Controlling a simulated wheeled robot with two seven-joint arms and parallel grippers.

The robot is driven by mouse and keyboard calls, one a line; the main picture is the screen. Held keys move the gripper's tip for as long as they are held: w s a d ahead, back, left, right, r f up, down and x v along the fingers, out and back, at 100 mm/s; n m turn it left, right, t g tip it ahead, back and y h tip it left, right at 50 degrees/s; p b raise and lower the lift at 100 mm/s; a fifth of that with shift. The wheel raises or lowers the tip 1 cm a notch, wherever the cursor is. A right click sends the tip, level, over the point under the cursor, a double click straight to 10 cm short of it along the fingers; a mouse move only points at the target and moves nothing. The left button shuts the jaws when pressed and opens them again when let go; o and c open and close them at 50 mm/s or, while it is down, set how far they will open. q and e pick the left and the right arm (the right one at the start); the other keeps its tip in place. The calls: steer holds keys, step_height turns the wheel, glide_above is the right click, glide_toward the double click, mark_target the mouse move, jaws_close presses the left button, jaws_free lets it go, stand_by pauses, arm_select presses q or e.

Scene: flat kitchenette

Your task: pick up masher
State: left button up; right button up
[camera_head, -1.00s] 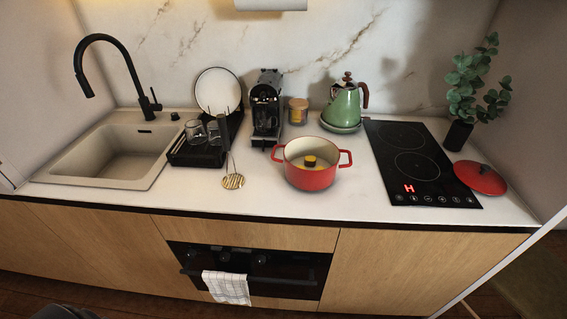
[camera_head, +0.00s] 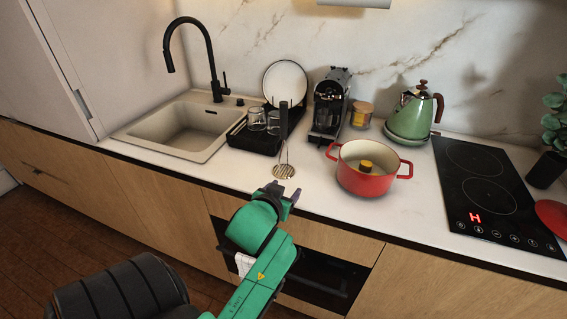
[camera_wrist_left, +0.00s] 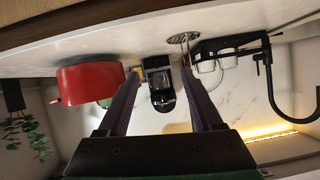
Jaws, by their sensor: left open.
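The masher (camera_head: 284,171) stands upright on the counter, its round perforated metal head down and its dark handle up. It is in front of the dish rack and left of the red pot. My left gripper (camera_head: 284,190) is open and empty near the counter's front edge, just in front of the masher and apart from it. In the left wrist view the scene is upside down. The masher's head (camera_wrist_left: 183,38) shows there beyond the open left gripper (camera_wrist_left: 161,75), and its handle is partly hidden behind the right-hand finger. My right gripper is not in view.
The red pot (camera_head: 363,184) stands right of the masher. The dish rack (camera_head: 250,141) with glasses and a plate (camera_head: 285,82) is behind it, beside a coffee machine (camera_head: 329,105). The sink (camera_head: 160,143) is at left, the hob (camera_head: 490,205) at right.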

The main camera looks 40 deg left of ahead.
mark_target(283, 113)
arm_select(q)
steer(key=a+r+n+t+y, duration=0.3)
steer(key=a+r+t+y, duration=0.1)
steer(key=r, duration=1)
steer(key=p+x, duration=0.2)
steer(key=x, duration=0.2)
steer(key=p+x, duration=0.2)
steer(key=x, duration=0.3)
steer(key=p+x, duration=0.1)
steer(key=x, duration=0.4)
steer(key=shift+w+a+f+p, duration=0.15)
steer(key=shift+w+f+p, duration=0.05)
steer(key=shift+f+p, duration=0.2)
steer(key=shift+w+a+f, duration=0.1)
steer(key=shift+w, duration=0.05)
jaws_close()
